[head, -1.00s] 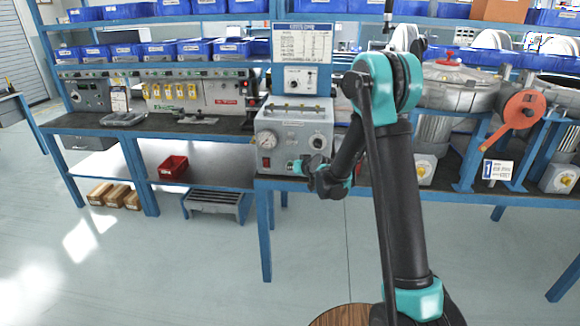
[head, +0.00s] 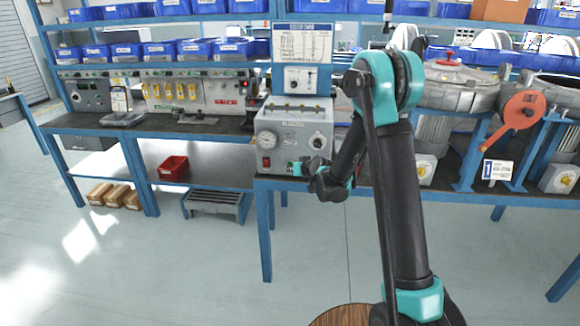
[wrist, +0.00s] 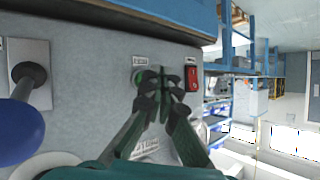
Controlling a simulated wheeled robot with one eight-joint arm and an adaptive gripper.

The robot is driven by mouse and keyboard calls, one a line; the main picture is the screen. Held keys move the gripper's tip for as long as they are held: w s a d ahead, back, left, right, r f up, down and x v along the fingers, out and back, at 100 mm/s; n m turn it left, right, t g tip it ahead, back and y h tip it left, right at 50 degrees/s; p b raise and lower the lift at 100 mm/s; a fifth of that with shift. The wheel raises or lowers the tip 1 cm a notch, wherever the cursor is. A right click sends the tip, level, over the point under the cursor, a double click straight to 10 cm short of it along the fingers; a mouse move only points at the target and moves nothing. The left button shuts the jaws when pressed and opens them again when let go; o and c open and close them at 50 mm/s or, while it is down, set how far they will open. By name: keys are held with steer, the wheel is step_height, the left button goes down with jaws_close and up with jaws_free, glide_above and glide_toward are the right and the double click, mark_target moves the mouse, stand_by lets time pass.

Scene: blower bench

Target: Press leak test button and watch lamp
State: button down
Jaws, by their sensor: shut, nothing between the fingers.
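The grey leak test box (head: 293,127) stands on the bench, with a round gauge (head: 267,140) and a knob on its front. A red switch (head: 266,162) sits low on the front; it also shows in the wrist view (wrist: 193,78). A green round button (wrist: 139,76) under a small label is left of the red switch in the wrist view, partly covered by my fingers. My gripper (wrist: 166,84) is shut and empty, its tips in front of the panel between button and switch. I cannot tell whether they touch. In the head view my gripper (head: 296,168) is at the box's lower front. I cannot identify a lit lamp.
A blue-legged bench carries the box. A panel with yellow tags (head: 180,92) stands to the left, metal tanks (head: 455,88) and an orange lever wheel (head: 522,110) to the right. A red bin (head: 173,168) sits on the lower shelf.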

stand_by(0.3)
steer(key=s, duration=0.5)
steer(key=shift+a, duration=0.1)
stand_by(0.3)
steer(key=s+d+m+g+h, duration=0.2)
steer(key=s+d+g+h, duration=0.1)
steer(key=s+d, duration=1.1)
steer(key=s+d+m+g+h, duration=0.2)
steer(key=s+d+h, duration=0.2)
steer(key=s+d, duration=1)
steer(key=s, duration=0.8)
steer(key=shift+d+f+g, duration=0.3)
steer(key=shift+f+g, duration=0.05)
steer(key=shift+g, duration=0.05)
stand_by(2.7)
